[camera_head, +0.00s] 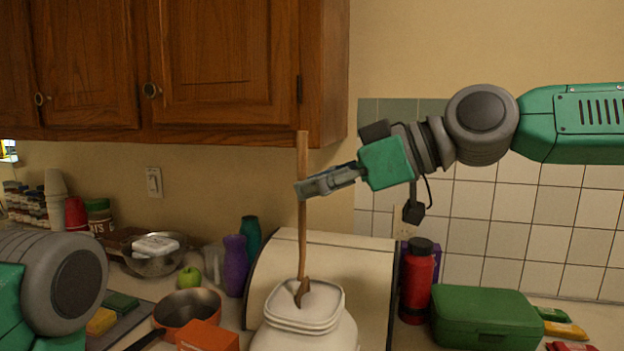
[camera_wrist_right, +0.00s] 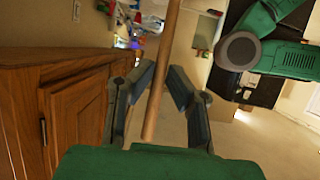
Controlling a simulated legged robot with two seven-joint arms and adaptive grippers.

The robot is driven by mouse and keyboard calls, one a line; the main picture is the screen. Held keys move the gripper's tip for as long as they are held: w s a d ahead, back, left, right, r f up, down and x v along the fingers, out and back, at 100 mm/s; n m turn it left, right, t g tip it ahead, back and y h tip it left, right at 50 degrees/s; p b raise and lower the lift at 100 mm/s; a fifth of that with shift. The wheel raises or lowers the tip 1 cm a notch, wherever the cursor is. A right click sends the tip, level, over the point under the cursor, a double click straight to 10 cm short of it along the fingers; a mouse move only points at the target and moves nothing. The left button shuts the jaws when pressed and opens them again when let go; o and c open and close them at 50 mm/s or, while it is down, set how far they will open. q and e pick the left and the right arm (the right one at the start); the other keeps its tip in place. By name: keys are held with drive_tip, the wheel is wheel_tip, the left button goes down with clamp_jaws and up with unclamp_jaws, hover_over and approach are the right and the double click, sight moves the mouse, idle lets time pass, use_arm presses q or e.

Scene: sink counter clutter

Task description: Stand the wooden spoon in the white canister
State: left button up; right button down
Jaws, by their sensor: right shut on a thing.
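The wooden spoon (camera_head: 302,235) is upright in my right gripper (camera_head: 303,189), which is shut on its handle in the upper half. The spoon's wider end points down and overlaps the mouth of the white canister (camera_head: 305,333). I cannot tell how far that end is inside the rim. In the right wrist view, the handle (camera_wrist_right: 166,55) runs between the two fingers of the right gripper (camera_wrist_right: 160,88). The canister stands at the bottom middle of the head view, its base cut off. Only my left arm shows at lower left, not its gripper.
A cream bread box (camera_head: 335,250) stands right behind the canister. A red bottle (camera_head: 417,285) and green box (camera_head: 487,318) are to its right. A copper pan (camera_head: 187,306), orange box (camera_head: 207,337), green apple (camera_head: 189,278) and purple bottle (camera_head: 235,266) are to its left. Wooden cabinets (camera_head: 225,60) hang above.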

sight(308, 250)
drive_tip(key=shift+d+f+b, duration=0.2)
drive_tip(key=shift+f+b, duration=0.2)
drive_tip(key=shift+f, duration=0.35)
drive_tip(key=shift+d+f+b, duration=0.2)
drive_tip(key=shift+f+b, duration=0.2)
drive_tip(key=shift+f, duration=0.35)
drive_tip(key=shift+a+f+b, duration=0.15)
drive_tip(key=shift+f+b, duration=0.35)
drive_tip(key=shift+f, duration=0.35)
drive_tip(key=shift+a+f+b, duration=0.15)
drive_tip(key=shift+f+b, duration=0.3)
drive_tip(key=shift+f, duration=0.4)
drive_tip(key=shift+d+f+b, duration=0.2)
drive_tip(key=shift+f+b, duration=0.5)
drive_tip(key=shift+f, duration=0.55)
drive_tip(key=shift+a, duration=0.1)
drive_tip(key=c, duration=1.5)
unclamp_jaws()
drive_tip(key=shift+o, duration=0.2)
